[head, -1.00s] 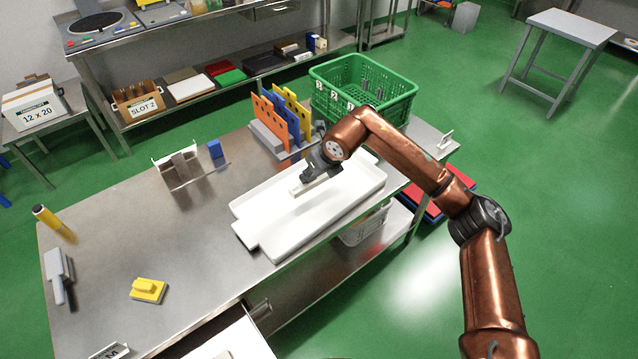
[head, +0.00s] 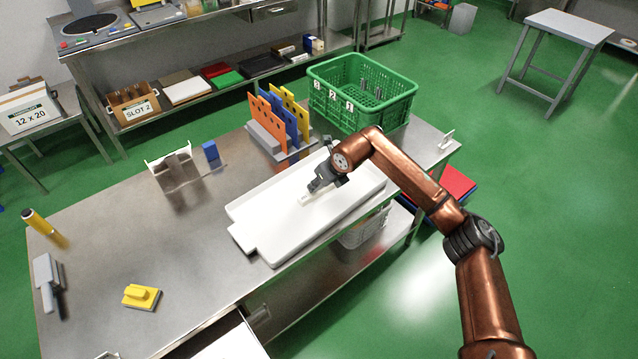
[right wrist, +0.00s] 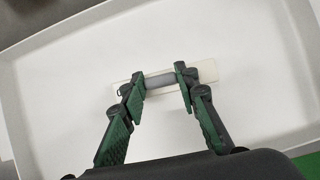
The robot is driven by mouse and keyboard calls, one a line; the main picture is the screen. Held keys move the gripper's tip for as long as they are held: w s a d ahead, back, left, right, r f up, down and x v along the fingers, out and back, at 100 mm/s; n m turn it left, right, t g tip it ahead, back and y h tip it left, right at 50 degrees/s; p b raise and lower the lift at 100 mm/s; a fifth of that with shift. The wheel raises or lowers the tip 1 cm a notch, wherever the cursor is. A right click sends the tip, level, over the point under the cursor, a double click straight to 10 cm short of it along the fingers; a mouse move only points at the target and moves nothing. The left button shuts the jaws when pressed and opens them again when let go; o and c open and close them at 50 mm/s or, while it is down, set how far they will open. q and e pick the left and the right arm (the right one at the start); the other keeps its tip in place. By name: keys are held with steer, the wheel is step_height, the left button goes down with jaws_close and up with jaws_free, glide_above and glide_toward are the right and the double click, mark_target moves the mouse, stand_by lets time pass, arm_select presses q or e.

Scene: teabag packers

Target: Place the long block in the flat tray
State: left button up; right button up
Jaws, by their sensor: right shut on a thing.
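The flat tray (head: 275,225) is white, shallow and wide, and lies near the right end of the steel table. My right gripper (head: 312,189) is low over the tray, inside its rim as seen from the head. It is shut on the long block (head: 304,201), a pale bar partly hidden by the fingers. In the right wrist view, the fingers of my right gripper (right wrist: 161,83) close around a grey middle part, and the white ends of the long block (right wrist: 207,71) stick out. I cannot tell whether the block touches the tray floor. My left gripper is not in view.
Behind the tray stand a rack of coloured panels (head: 280,118) and a green crate (head: 362,88). A white holder (head: 175,170) and a blue block (head: 210,150) stand to the left. A yellow block (head: 141,296) is at front left. The table's middle is clear.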

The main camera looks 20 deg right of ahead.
steer(key=o, duration=1.2)
arm_select(q)
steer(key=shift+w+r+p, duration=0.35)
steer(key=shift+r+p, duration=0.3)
steer(key=shift+p, duration=0.05)
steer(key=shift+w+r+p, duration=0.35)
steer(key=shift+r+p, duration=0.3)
arm_select(e)
steer(key=shift+v, duration=6.05)
